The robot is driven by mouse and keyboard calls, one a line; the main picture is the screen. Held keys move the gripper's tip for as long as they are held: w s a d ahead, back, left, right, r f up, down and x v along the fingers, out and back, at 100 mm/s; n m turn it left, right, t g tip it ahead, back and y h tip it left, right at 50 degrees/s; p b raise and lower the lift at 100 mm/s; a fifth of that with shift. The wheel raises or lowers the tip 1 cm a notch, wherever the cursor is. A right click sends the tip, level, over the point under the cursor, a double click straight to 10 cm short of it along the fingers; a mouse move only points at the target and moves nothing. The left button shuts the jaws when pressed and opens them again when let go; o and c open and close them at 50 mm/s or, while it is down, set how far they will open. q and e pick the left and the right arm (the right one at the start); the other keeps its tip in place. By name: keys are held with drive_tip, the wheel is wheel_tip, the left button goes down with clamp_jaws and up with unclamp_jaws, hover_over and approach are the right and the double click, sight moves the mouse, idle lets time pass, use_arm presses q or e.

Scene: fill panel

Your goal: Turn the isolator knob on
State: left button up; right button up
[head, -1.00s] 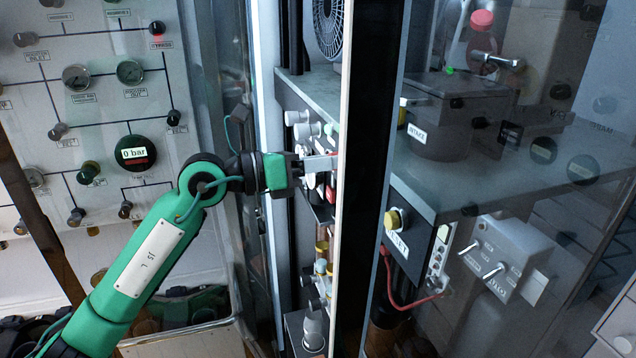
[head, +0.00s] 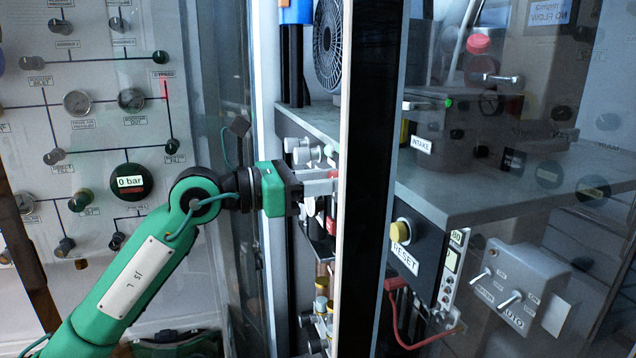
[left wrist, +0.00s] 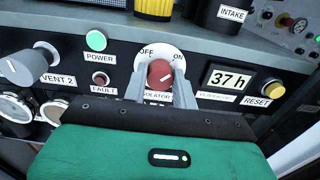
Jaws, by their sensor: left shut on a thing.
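The red isolator knob (left wrist: 160,75) sits on a round white plate marked OFF at upper left and ON at upper right in the left wrist view. A light mark on the knob slants toward the right, to the ON side. My left gripper (left wrist: 159,86) has one grey finger on each side of the knob and is shut on it. In the head view my left gripper (head: 322,188) reaches into the cabinet at the panel front, and the knob cannot be made out clearly there. My right gripper is in neither view.
A 37 h display (left wrist: 230,79) and yellow RESET button (left wrist: 273,88) lie right. A dark cabinet post (head: 367,150) stands close beside my gripper.

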use_arm(q)
drive_tip(key=shift+r, duration=0.15)
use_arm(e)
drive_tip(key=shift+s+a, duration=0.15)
use_arm(q)
drive_tip(key=o, duration=1)
drive_tip(key=b+v, duration=0.4)
drive_tip(key=v, duration=1)
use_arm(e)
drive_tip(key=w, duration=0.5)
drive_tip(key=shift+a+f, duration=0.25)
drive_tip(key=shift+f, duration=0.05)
